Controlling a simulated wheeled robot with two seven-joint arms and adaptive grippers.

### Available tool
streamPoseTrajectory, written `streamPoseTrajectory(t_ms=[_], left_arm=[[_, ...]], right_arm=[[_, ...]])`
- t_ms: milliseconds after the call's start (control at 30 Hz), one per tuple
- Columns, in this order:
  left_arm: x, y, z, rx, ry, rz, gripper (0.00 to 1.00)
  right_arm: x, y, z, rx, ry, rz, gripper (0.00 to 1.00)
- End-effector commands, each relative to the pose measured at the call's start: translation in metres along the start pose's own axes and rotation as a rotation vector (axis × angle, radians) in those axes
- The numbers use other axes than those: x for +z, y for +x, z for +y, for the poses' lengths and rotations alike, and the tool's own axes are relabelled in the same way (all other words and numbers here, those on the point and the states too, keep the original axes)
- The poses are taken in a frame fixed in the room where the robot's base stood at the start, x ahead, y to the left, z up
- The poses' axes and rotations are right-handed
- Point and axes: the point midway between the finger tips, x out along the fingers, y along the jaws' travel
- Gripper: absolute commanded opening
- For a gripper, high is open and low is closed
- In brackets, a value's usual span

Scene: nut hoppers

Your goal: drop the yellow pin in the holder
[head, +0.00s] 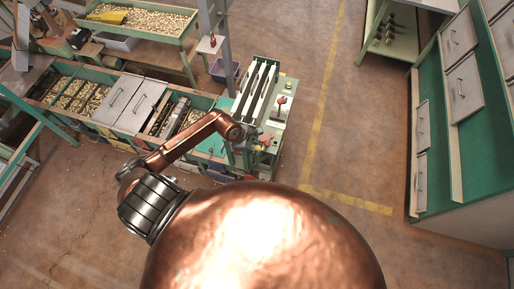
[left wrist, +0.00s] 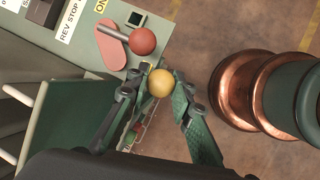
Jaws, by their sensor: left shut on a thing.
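The yellow pin (left wrist: 160,83) shows as a round yellow ball head in the left wrist view. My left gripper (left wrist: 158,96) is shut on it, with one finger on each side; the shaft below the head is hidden. In the head view my left gripper (head: 250,142) is at the near end of the green control bench, and the pin cannot be made out there. Below the fingers in the left wrist view is a small, partly hidden rack with red and green bits (left wrist: 134,133); I cannot tell whether it is the holder. My right gripper is not in view.
A red ball-knob lever (left wrist: 142,41) on a panel marked "REV STOP" stands close beside the pin. The green bench (head: 262,92) has dark slots. Nut hoppers (head: 85,98) line the left. Grey drawer cabinets (head: 463,90) stand at right. The floor between is clear.

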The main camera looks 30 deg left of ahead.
Motion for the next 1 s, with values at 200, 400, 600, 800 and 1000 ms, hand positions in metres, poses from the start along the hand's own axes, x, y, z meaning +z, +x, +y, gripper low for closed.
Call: streamPoseTrajectory(t_ms=[200,400,600,800,1000], left_arm=[[0.000,0.000,0.000,0.001,0.000,0.000,0.31],[0.000,0.000,0.000,0.001,0.000,0.000,0.42],[0.000,0.000,0.000,0.000,0.000,0.001,0.42],[-0.001,-0.016,0.001,0.003,0.002,0.002,0.42],[-0.002,-0.056,0.001,0.003,0.005,0.004,0.42]], right_arm=[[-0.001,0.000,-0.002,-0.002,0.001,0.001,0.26],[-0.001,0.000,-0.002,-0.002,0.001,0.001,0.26],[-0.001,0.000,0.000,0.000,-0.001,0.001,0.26],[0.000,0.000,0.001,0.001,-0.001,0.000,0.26],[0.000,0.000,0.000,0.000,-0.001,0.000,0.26]])
